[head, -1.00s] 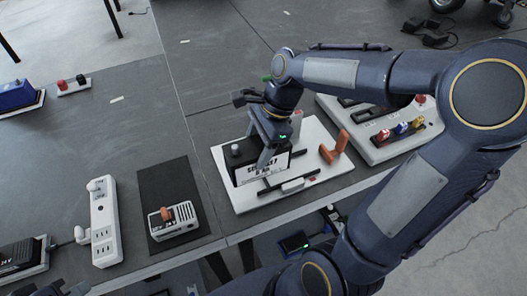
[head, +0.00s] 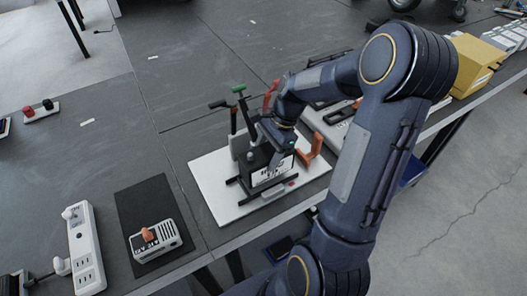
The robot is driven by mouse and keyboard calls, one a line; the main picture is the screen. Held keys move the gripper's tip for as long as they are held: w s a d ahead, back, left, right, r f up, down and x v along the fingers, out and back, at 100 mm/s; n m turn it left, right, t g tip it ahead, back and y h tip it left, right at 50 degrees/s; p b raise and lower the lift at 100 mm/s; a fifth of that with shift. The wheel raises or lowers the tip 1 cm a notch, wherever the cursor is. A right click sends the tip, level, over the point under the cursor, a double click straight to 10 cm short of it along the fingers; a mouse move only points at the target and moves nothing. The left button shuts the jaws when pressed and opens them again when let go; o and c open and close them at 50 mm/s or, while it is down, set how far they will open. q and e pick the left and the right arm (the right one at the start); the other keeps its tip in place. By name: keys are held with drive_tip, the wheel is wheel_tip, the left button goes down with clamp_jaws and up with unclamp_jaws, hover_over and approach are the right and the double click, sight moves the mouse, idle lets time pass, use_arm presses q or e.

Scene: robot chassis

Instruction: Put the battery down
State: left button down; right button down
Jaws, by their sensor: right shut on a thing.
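The battery (head: 270,172) is a black box with a white label on its front. It is at or just above the white board (head: 227,207) on the table; I cannot tell whether it rests fully on the black holder bars (head: 240,183). My right gripper (head: 274,150) is above it, shut on the battery. The fingertips are partly hidden by the wrist. My left gripper is not clearly visible.
An orange bracket (head: 310,148) stands on the board's right side. Upright levers with green (head: 238,89) and red handles stand behind the battery. A white power strip (head: 84,247) and a small device (head: 155,240) on a black mat lie left. Bare table lies behind.

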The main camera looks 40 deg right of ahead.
drive_tip(key=shift+w+d+f, duration=0.1)
drive_tip(key=shift+d+f, duration=0.05)
drive_tip(key=shift+f, duration=0.7)
drive_tip(key=shift+d+f, duration=0.15)
drive_tip(key=shift+f, duration=0.7)
drive_tip(key=shift+f, duration=0.1)
drive_tip(key=c, duration=0.7)
unclamp_jaws()
drive_tip(key=shift+f, duration=0.15)
